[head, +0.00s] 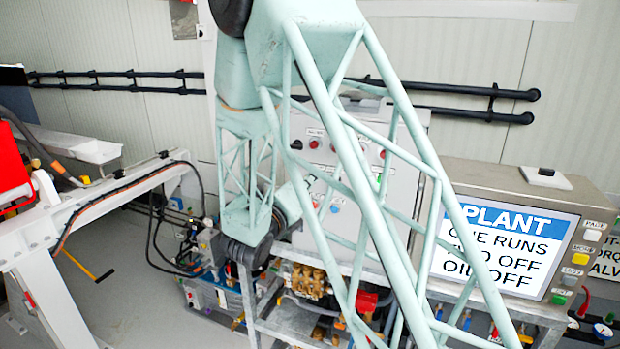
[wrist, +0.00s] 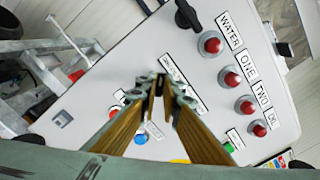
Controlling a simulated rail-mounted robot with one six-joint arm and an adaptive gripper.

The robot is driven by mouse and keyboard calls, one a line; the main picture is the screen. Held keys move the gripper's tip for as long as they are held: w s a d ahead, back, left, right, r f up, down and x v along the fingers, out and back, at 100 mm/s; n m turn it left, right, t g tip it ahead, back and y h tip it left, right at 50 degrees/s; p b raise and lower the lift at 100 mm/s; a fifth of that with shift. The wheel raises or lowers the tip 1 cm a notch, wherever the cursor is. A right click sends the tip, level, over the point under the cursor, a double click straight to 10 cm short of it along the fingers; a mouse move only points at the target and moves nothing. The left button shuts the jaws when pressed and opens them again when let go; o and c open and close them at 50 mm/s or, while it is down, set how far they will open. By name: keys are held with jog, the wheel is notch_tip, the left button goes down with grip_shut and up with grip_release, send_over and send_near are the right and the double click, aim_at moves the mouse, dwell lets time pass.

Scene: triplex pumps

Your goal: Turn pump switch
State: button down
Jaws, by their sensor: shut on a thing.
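The grey control panel (wrist: 95,85) fills much of the wrist view, with the labels WATER, ONE, TWO and OIL beside a row of red lamps (wrist: 231,79). My gripper (wrist: 161,84) is at the panel's middle, its two fingers close together beside a white label strip (wrist: 184,84). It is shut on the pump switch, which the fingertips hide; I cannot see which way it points. A black rotary knob (wrist: 187,15) stands apart near the panel's top edge. In the head view the panel (head: 345,125) is partly behind my lattice arm, and the fingertips are hard to make out.
A screen (head: 510,245) at right reads PLANT, ONE RUNS, TWO OFF, OIL OFF. Brass pump parts (head: 308,280) sit on a metal frame below the panel. Black pipes (head: 120,80) run along the wall. A white frame (head: 60,260) stands at left.

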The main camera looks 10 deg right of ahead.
dwell(0.3)
jog(key=c, duration=2.8)
grip_release()
jog(key=shift+v, duration=6)
